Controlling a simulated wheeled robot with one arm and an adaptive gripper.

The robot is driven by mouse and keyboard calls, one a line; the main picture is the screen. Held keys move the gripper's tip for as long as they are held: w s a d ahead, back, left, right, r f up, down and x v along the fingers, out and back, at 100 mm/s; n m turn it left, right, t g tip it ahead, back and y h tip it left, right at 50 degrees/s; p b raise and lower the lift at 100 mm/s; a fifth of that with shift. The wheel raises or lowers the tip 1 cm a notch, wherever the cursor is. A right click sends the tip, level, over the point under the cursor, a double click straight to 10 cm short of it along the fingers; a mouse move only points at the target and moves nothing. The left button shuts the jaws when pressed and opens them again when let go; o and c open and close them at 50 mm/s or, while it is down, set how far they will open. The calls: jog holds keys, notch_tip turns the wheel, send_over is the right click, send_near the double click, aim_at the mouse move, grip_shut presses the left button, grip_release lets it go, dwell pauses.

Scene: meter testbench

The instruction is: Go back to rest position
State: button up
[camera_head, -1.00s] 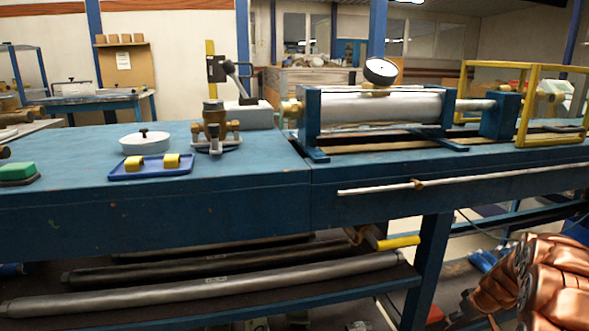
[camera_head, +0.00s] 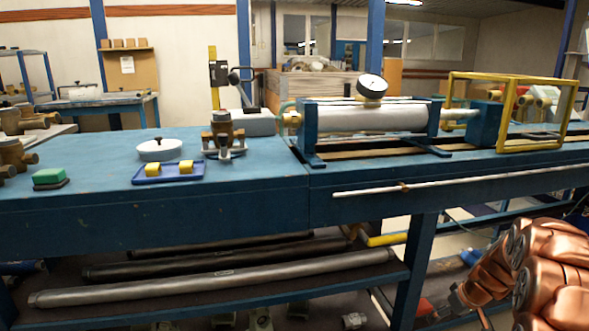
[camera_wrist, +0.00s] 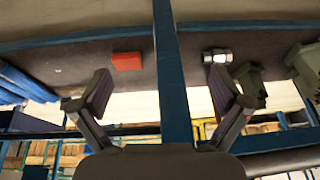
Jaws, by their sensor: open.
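My gripper (camera_wrist: 163,98) shows in the wrist view with its two fingers spread wide apart and nothing between them. A blue post (camera_wrist: 172,75) of the bench frame lies beyond the gap between the fingers. In the head view my copper-coloured arm (camera_head: 550,270) is folded at the lower right, in front of the bench's right part; the gripper itself is not clearly visible there. The blue workbench (camera_head: 250,200) stands ahead of me.
On the bench stand a steel cylinder with a gauge (camera_head: 370,118), a brass meter (camera_head: 223,135), a blue tray (camera_head: 140,179), a white lidded dish (camera_head: 160,152) and a green block (camera_head: 48,176). A yellow frame (camera_head: 500,150) stands at right. Pipes (camera_head: 220,283) lie on the lower shelf.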

jog(key=s+a+r+g+p, duration=0.1)
jog(key=s+a+r+p, duration=0.45)
jog(key=r, duration=0.45)
jog(key=s+a+r+g+p, duration=0.1)
jog(key=s+a+r+p, duration=0.5)
jog(key=r, duration=0.4)
jog(key=s+a+r+g+p, duration=0.1)
jog(key=s+a+r+p, duration=0.3)
jog(key=a+r+p, duration=0.45)
jog(key=s+a+r+m+g+p, duration=0.1)
jog(key=s+a+r+p, duration=0.1)
jog(key=s+r+p, duration=0.5)
jog(key=s+a+r+m+g+h+p, duration=0.1)
jog(key=s+a+r+p, duration=0.1)
jog(key=s+r+p, duration=0.6)
jog(key=s+r, duration=0.7)
jog(key=s, duration=0.3)
jog(key=shift+s+m+g+h, duration=0.3)
jog(key=shift+s+g, duration=0.05)
jog(key=shift+g, duration=0.05)
